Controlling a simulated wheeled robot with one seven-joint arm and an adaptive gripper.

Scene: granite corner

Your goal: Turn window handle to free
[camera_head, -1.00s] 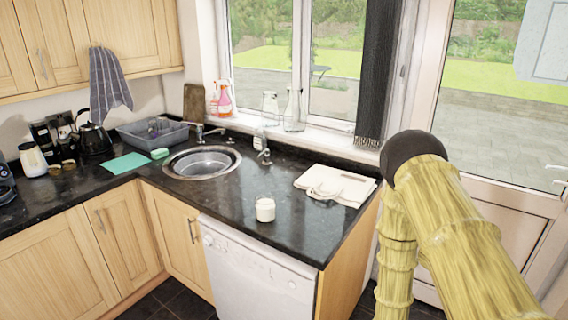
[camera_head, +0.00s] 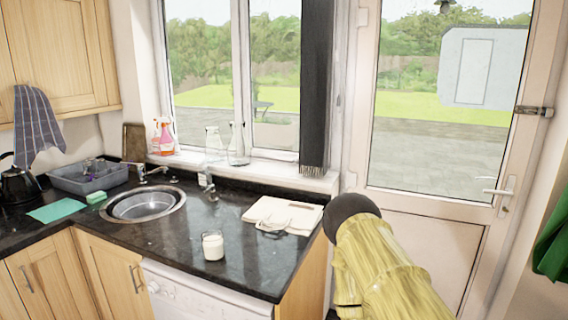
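The white-framed window (camera_head: 243,70) stands behind the sink counter, with a dark curtain (camera_head: 316,85) at its right side. I cannot make out a handle on the window frame in this view. A white lever handle (camera_head: 497,191) sits on the glazed door (camera_head: 425,212) to the right of the window, and the door looks closed. My yellow, ribbed arm with a dark round joint shows at the lower middle right, in front of the door and beside the counter's end. My gripper is not in view.
The dark counter (camera_head: 178,235) holds a round sink (camera_head: 145,204), a white jar (camera_head: 212,246) and a folded cloth (camera_head: 284,214). Glass bottles (camera_head: 238,147) and spray bottles (camera_head: 166,138) stand on the windowsill. A green cloth (camera_head: 553,245) hangs at the far right.

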